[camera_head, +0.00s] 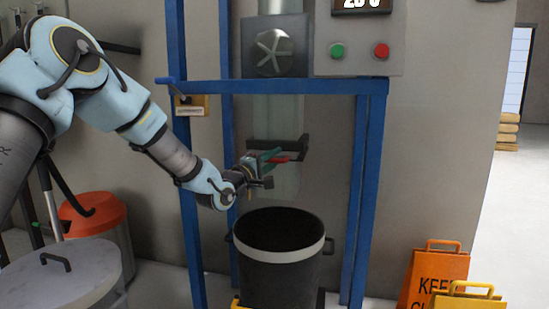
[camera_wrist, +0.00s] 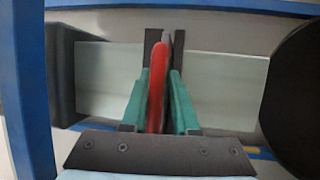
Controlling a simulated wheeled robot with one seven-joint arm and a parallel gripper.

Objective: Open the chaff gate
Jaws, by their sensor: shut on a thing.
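The red handle (camera_head: 283,159) of the gate sticks out at the front of the pale, see-through chute (camera_head: 284,184), just below a dark bracket (camera_head: 262,145). My gripper (camera_head: 271,157) has reached in from the left, and its green fingers are at the handle. In the wrist view the red handle (camera_wrist: 157,88) lies between the two green fingers of my gripper (camera_wrist: 160,100), which are shut on it. The pale chute runs across behind them. The gate plate itself cannot be made out, so I cannot tell how far it is open.
A black bucket (camera_head: 280,279) with a white band stands below the chute. Blue frame posts (camera_head: 366,190) stand on both sides, with a crossbar (camera_head: 330,87) above. A lidded grey bin (camera_head: 65,280) is at lower left, an orange sign (camera_head: 434,275) at lower right.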

